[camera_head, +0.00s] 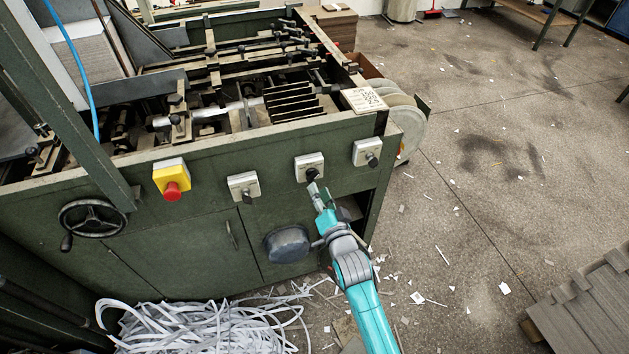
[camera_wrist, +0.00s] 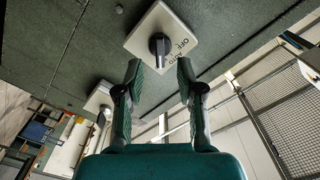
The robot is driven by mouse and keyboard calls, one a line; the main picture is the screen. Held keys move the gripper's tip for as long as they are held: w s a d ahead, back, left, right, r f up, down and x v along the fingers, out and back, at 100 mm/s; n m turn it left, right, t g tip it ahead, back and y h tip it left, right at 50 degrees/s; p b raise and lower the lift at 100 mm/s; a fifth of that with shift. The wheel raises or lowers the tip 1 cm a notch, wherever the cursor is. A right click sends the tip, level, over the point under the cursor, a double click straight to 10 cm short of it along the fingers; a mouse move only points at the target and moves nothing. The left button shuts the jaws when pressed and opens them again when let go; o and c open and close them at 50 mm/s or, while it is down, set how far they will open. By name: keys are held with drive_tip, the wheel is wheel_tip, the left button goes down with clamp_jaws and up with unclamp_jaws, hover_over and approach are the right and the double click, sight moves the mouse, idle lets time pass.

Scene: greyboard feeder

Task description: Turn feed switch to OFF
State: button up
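A white switch plate (camera_head: 301,161) with a black rotary knob (camera_head: 312,174) is on the green machine's side panel, the middle of three similar ones. In the wrist view this plate (camera_wrist: 178,22) shows the words OFF and AUTO beside the black knob (camera_wrist: 160,46). I cannot tell which label the knob points to. My gripper (camera_wrist: 159,70) is open and empty. Its two fingertips stand apart, just short of the knob, with the knob roughly centred between them. In the head view my gripper (camera_head: 317,190) is just below the middle switch.
Similar switches are to the left (camera_head: 243,186) and right (camera_head: 367,152). A red emergency button (camera_head: 172,190) on a yellow box and a handwheel (camera_head: 92,218) are farther left. A dark rounded housing (camera_head: 287,244) protrudes below. Paper strips (camera_head: 215,328) cover the floor at the front.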

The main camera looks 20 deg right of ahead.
sight(314, 179)
drive_tip(key=shift+w, duration=2.55)
clamp_jaws()
